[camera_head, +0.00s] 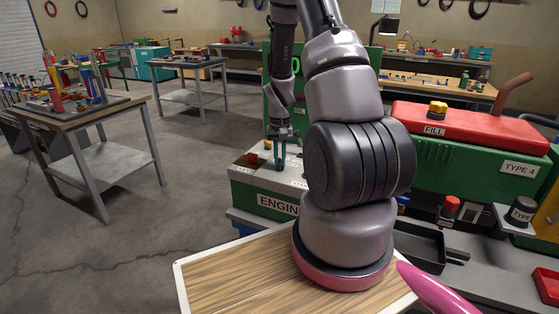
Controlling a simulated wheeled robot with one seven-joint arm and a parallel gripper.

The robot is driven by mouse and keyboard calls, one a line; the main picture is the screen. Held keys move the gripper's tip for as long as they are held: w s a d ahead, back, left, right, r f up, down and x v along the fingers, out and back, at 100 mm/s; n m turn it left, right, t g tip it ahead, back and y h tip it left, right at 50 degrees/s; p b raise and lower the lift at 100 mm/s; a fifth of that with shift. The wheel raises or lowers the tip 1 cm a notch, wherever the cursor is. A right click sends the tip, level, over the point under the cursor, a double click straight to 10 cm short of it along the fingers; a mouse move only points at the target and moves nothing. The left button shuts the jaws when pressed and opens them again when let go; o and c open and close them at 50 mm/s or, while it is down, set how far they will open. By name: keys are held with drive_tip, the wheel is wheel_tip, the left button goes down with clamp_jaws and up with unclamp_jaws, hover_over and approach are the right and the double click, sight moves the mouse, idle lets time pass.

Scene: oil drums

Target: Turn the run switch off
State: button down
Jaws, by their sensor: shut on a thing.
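The green engine box (262,198), lettered "ENGIN…" before my arm hides the rest, stands past the wooden board. It has a grey top panel (242,170) with small labels too small to read. My gripper (279,165) points down at this panel, its fingertips at the panel surface. It is shut on a small part there, apparently the run switch, which the fingers mostly hide. The switch's position cannot be made out. A small red knob (252,158) sits on the panel just left of my gripper.
A red-topped green unit (435,120) marked "FILL" and "TYPE 4" stands right of my arm. A black tray (421,252) and capped containers lie on the grey bench. A cluttered table (50,122) stands at left. The floor between is clear.

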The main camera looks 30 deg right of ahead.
sight(280, 162)
drive_tip(key=shift+n, duration=0.4)
drive_tip(key=c, duration=0.9)
unclamp_jaws()
drive_tip(key=shift+r, duration=0.1)
wheel_tip(280, 162, up, 11)
drive_tip(key=shift+f, duration=0.15)
